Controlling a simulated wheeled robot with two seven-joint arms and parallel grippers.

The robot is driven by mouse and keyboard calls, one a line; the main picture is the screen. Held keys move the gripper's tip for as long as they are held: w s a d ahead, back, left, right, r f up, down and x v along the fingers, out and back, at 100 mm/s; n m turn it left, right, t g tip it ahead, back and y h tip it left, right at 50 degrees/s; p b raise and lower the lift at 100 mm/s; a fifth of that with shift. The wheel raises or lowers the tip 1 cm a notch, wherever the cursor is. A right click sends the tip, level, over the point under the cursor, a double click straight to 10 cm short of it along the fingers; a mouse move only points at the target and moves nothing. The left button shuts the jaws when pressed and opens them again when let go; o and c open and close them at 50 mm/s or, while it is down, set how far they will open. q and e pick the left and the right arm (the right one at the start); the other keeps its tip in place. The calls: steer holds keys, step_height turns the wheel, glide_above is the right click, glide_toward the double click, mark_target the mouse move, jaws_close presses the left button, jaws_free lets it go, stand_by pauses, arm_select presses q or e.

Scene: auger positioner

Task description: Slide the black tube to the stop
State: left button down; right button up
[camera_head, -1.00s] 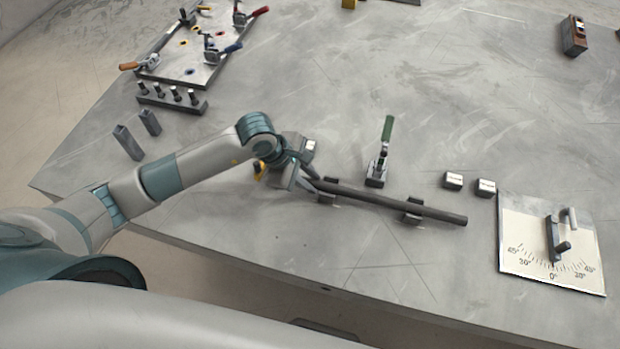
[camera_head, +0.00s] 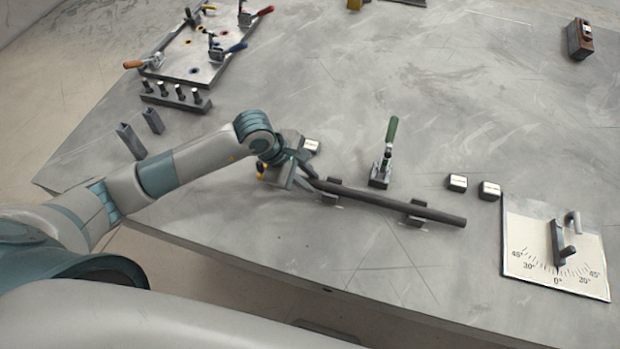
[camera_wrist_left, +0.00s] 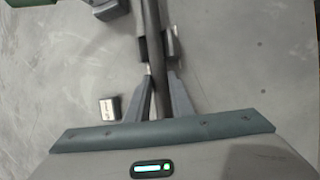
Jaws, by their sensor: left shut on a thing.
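The long black tube (camera_head: 375,202) lies across two small grey cradles, a left one (camera_head: 331,198) and a right one (camera_head: 419,209). Its right end extends past the right cradle. My left gripper (camera_head: 308,184) is shut on the tube near its left end, just left of the left cradle. In the left wrist view the tube (camera_wrist_left: 151,20) runs down between the two fingers (camera_wrist_left: 160,82), close to a cradle (camera_wrist_left: 173,42). The tube's left end is hidden by my gripper. I cannot tell which part is the stop. My right gripper is out of view.
A green-handled clamp (camera_head: 385,155) stands behind the tube. White-topped blocks (camera_head: 457,182) (camera_head: 489,190) sit at right, and another (camera_head: 311,145) behind my gripper. An angle-scale plate (camera_head: 530,262) lies front right. The table in front of the tube is clear.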

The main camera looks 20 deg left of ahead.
arm_select(q)
steer(key=shift+w+a, duration=0.1)
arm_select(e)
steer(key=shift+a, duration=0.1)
arm_select(q)
steer(key=c, duration=1.5)
jaws_free()
steer(key=shift+r, duration=0.1)
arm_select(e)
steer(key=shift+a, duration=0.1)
arm_select(q)
steer(key=shift+a, duration=0.1)
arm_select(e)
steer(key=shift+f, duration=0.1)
arm_select(q)
steer(key=shift+s+a+r+b, duration=0.2)
steer(key=shift+a+r+b, duration=0.1)
steer(key=shift+r, duration=0.25)
steer(key=b+v, duration=0.4)
steer(key=v, duration=1.2)
steer(key=shift+d, duration=0.1)
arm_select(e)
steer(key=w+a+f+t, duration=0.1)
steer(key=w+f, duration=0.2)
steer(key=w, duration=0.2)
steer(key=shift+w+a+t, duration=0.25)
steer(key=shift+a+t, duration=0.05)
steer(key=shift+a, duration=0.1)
